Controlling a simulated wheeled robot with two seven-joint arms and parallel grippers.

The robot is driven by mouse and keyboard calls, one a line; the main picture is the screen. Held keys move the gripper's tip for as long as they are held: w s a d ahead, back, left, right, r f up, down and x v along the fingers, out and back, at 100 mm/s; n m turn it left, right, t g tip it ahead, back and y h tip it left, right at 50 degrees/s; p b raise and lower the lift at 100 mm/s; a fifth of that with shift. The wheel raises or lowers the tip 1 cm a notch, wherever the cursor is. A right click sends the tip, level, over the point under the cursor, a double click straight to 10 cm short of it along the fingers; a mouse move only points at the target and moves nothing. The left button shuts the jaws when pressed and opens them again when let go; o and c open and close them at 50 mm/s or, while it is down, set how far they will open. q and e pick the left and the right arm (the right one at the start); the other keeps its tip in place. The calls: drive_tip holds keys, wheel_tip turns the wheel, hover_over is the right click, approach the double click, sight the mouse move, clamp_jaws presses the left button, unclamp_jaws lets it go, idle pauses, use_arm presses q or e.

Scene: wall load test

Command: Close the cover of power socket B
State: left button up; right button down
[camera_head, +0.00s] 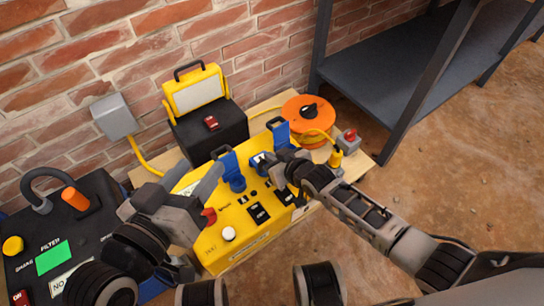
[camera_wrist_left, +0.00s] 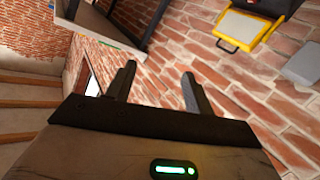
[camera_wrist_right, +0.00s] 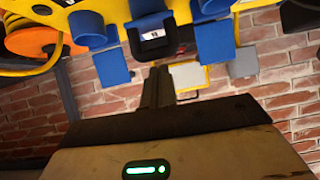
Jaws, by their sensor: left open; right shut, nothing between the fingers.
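The yellow panel (camera_head: 235,225) carries blue power sockets in a row. The left socket's cover (camera_head: 229,160) and the right socket's cover (camera_head: 279,132) stand raised. Between them is a middle blue socket (camera_head: 257,160) with a white label, seen in the right wrist view (camera_wrist_right: 152,36); its letter is not legible, and I cannot tell whether its cover is fully down. My right gripper (camera_head: 268,168) is shut and empty close to the middle socket; its fingers also show in the right wrist view (camera_wrist_right: 157,88). My left gripper (camera_head: 192,178) is open and empty above the panel's left part.
A yellow-framed work lamp (camera_head: 194,92) on a black box and an orange cable reel (camera_head: 308,118) stand behind the panel. A grey shelf (camera_head: 400,65) is at the right. A black filter unit (camera_head: 60,235) lies at the left. The floor at the right is clear.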

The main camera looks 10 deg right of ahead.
use_arm(q)
wheel_tip(320, 180, down, 6)
drive_tip(key=s+a+g+y+p, duration=0.1)
drive_tip(key=a+g+y+p, duration=0.2)
drive_tip(key=p, duration=0.6)
drive_tip(key=shift+s+g, duration=0.25)
drive_tip(key=shift+g, duration=0.45)
use_arm(e)
drive_tip(key=s+d+r, duration=0.4)
drive_tip(key=s+r, duration=0.3)
drive_tip(key=r, duration=0.2)
drive_tip(key=shift+s+r, duration=0.25)
drive_tip(key=shift+s, duration=0.15)
use_arm(q)
drive_tip(key=shift+f, duration=0.1)
